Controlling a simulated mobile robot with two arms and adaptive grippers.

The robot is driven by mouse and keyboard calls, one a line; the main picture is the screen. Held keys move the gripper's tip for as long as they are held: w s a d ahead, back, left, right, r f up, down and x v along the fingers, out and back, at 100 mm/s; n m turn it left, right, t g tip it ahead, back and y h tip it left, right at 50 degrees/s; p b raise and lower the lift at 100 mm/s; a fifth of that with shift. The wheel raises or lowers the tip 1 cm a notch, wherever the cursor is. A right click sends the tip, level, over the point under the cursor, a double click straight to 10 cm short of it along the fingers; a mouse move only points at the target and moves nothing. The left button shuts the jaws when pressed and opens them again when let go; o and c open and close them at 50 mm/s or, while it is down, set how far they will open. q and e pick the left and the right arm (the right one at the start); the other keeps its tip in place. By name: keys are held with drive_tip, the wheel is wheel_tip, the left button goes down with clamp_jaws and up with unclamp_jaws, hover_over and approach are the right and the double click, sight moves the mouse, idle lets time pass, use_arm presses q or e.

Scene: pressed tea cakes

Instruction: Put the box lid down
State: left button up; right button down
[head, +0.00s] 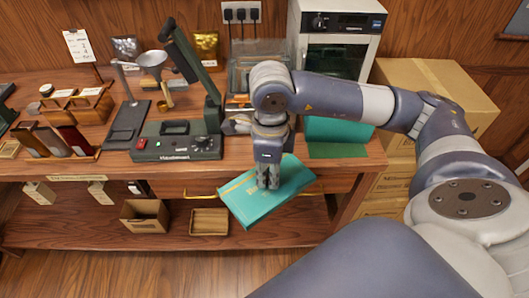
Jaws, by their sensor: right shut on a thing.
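The box lid (240,199) is a flat teal panel with faint gold marks on its face. My right gripper (268,186) comes down from above and is shut on the lid. The lid is tilted and overlaps the front edge of the wooden table (215,171) in the view, above the lower shelf. Another teal thing (355,133) stands on the table to the right, partly hidden behind my right arm; I cannot tell if it is the box. My left gripper is not in view.
A green press-like machine (178,140) stands left of the lid. A white oven (338,50) is behind, and cardboard boxes (435,80) are stacked at right. A dark green mat (338,151) lies at the table's right front. Small trays (209,221) sit on the lower shelf.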

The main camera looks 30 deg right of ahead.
drive_tip(key=m, duration=0.3)
drive_tip(key=shift+d+f, duration=0.35)
drive_tip(key=m, duration=0.4)
drive_tip(key=shift+d+f, duration=0.25)
drive_tip(key=shift+d, duration=0.15)
drive_tip(key=w+d+p, duration=0.1)
drive_tip(key=w+d, duration=0.1)
drive_tip(key=w, duration=0.2)
drive_tip(key=w+d+f+p, duration=0.1)
drive_tip(key=w+d+p, duration=0.1)
drive_tip(key=w, duration=0.3)
drive_tip(key=w+d+p, duration=0.2)
drive_tip(key=w+d, duration=0.1)
drive_tip(key=w, duration=0.2)
drive_tip(key=shift+d+f, duration=0.1)
drive_tip(key=shift+f, duration=0.1)
drive_tip(key=shift+w+f+p, duration=0.1)
drive_tip(key=shift+f+p, duration=0.25)
wheel_tip(320, 180, down, 2)
drive_tip(key=shift+f+p, duration=0.1)
drive_tip(key=shift+p, duration=0.5)
drive_tip(key=shift+f, duration=0.4)
